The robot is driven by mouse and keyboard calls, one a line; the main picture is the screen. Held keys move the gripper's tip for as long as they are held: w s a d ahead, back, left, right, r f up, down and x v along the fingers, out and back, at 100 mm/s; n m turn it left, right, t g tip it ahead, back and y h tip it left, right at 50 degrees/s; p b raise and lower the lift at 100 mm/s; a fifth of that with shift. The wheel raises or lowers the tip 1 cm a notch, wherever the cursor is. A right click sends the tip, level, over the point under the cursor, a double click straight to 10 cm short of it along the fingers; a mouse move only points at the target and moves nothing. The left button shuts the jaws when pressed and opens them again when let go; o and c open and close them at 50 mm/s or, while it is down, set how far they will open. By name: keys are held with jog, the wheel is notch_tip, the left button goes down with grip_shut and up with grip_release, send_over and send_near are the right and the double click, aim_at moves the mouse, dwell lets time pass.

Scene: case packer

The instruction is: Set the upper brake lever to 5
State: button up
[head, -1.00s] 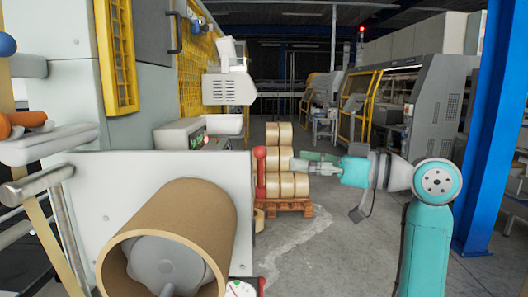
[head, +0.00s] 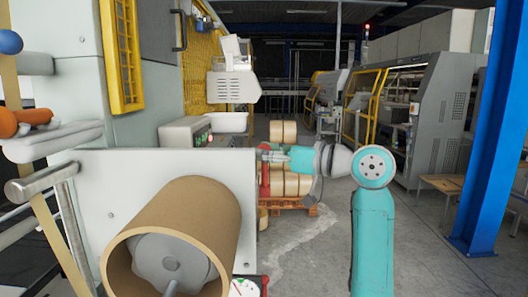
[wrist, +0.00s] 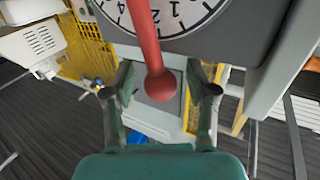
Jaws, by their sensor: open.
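The upper brake lever is a red bar with a ball knob (wrist: 160,85); in the head view its red part (head: 265,178) shows at the panel's right edge, partly hidden by my gripper (head: 268,153). In the wrist view the lever hangs across a white numbered dial (wrist: 175,12), cut off by the top edge; its setting cannot be told. My gripper (wrist: 162,78) is open, with one finger on each side of the knob. Gaps show on both sides, and I cannot tell the depth between knob and fingers.
A second dial (head: 244,288) with red beside it shows low on the panel. A large brown cardboard roll (head: 200,215) sticks out of the white panel (head: 120,180). A pallet (head: 300,206) with stacked rolls stands behind my gripper. A blue post (head: 478,140) is at right. The floor between is clear.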

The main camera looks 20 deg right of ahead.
grip_shut()
jog(key=shift+w, duration=0.1)
jog(key=shift+w+d+r+m+g+h, duration=0.15)
jog(key=shift+w+m+g, duration=0.1)
jog(key=shift+w+m, duration=0.2)
jog(key=shift+w+d+f+m+g+h, duration=0.1)
jog(key=shift+w+d+m+g+h, duration=0.1)
jog(key=shift+w+m, duration=0.3)
jog(key=shift+w+d+r+m+g+h, duration=0.15)
jog(key=shift+w+m+g, duration=0.1)
jog(key=shift+w+m, duration=0.2)
jog(key=shift+w+d+f+m+g, duration=0.15)
jog(key=shift+w+f+m+g, duration=0.1)
jog(key=shift+w+m, duration=0.25)
jog(key=shift+w+d+f+m+g, duration=0.15)
jog(key=shift+w+m+g, duration=0.1)
jog(key=shift+w+m, duration=0.2)
